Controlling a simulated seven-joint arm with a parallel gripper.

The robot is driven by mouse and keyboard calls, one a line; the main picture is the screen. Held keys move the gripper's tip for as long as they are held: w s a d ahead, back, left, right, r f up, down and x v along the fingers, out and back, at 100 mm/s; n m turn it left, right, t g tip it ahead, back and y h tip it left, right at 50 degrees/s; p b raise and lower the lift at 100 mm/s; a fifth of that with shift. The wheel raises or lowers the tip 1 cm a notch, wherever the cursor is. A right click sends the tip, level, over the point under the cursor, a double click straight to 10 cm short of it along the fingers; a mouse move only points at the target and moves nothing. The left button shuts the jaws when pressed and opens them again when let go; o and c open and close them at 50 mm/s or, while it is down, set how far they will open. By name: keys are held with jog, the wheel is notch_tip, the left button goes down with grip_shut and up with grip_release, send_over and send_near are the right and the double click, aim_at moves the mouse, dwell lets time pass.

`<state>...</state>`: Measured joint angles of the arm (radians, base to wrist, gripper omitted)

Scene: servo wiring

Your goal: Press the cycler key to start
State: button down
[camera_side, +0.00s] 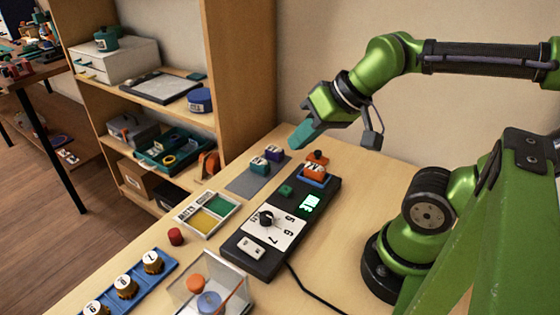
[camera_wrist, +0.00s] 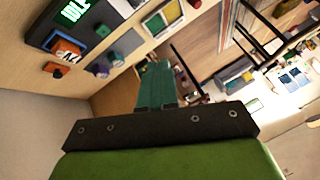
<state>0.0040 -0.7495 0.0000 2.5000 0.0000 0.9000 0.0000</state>
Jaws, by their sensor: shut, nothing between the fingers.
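The cycler is a long black box (camera_side: 250,268) on the table in the side view. It has a lit green display (camera_side: 310,204), a white dial plate (camera_side: 284,236) with a black knob (camera_side: 265,217), a small green key (camera_side: 286,190) and a white switch (camera_side: 250,247). An orange servo (camera_side: 314,171) sits in a blue holder at its far end. My gripper (camera_side: 300,140) is shut and empty, in the air above and behind that far end, apart from the key. The wrist view shows my teal fingers (camera_wrist: 155,75) together, with the display (camera_wrist: 75,10) and orange servo (camera_wrist: 66,48) at upper left.
Two small servos, teal (camera_side: 259,164) and purple (camera_side: 274,152), stand on a grey mat (camera_side: 243,182) beside the cycler. A parts tray (camera_side: 207,213), red knob (camera_side: 176,236), blue rack (camera_side: 164,264) and clear bin (camera_side: 188,297) lie nearer. A shelf (camera_side: 240,75) stands behind left.

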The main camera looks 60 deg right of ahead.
jog(key=w+d+f+m+g, duration=0.2)
jog(key=d+f+m+g, duration=0.1)
jog(key=d+f+m, duration=0.15)
jog(key=m+y, duration=0.6)
jog(key=m, duration=1.7)
send_over(289, 187)
notch_tip(289, 187, down, 5)
jog(key=shift+f, duration=0.15)
jog(key=shift+f, duration=0.1)
jog(key=shift+f, duration=4.35)
jog(key=shift+f, duration=0.4)
